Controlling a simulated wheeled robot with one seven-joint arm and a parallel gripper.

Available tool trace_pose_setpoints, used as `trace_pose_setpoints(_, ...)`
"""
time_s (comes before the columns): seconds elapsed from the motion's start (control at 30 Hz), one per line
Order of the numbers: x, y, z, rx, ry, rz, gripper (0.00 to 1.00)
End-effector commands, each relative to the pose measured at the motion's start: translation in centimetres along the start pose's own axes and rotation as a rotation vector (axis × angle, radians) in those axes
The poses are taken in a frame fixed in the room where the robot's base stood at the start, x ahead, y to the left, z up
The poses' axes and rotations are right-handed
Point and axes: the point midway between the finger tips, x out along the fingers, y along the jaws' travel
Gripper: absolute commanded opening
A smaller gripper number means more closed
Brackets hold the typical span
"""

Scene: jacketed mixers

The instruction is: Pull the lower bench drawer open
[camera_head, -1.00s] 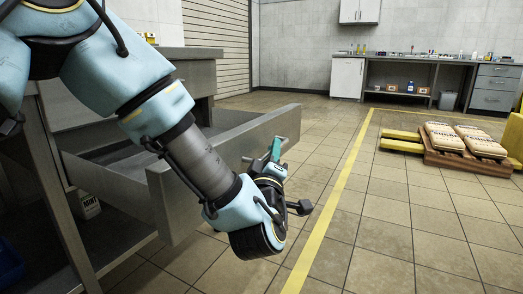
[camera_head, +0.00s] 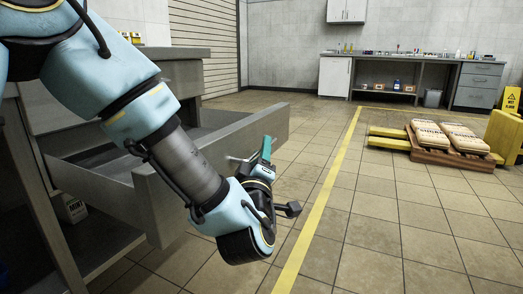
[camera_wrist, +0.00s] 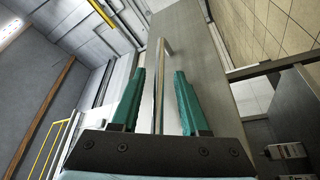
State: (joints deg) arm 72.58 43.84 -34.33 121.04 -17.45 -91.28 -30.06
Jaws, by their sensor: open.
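The bench drawer (camera_head: 215,140) stands pulled well out from under the bench top (camera_head: 185,54) at the left in the head view. Its inside looks empty where it shows. My gripper (camera_head: 265,150) is at the outer side of the drawer front. In the wrist view its two green fingers (camera_wrist: 157,100) are apart, with the thin drawer handle (camera_wrist: 160,65) running between them. I see a gap on both sides of the handle. The grey drawer front (camera_wrist: 195,60) also shows there behind the fingers. My forearm hides part of the drawer front in the head view.
A white container (camera_head: 73,208) stands on the shelf below the drawer. A pallet with sacks (camera_head: 447,137) lies on the floor at the right, beyond the yellow floor line (camera_head: 322,200). The tiled floor between is clear. A far bench (camera_head: 411,57) stands along the back wall.

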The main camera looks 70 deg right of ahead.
Motion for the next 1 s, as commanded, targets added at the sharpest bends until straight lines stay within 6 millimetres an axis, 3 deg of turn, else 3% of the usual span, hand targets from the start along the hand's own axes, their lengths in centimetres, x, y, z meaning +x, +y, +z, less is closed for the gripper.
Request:
trace_pose_setpoints(0.5,-9.0,0.1,0.1,-0.001,-0.004,-0.002,0.45)
trace_pose_setpoints(0.7,-10.1,0.0,0.0,-0.001,-0.002,0.0,0.45)
trace_pose_setpoints(1.0,-10.1,0.0,0.0,0.0,-0.001,0.0,0.45)
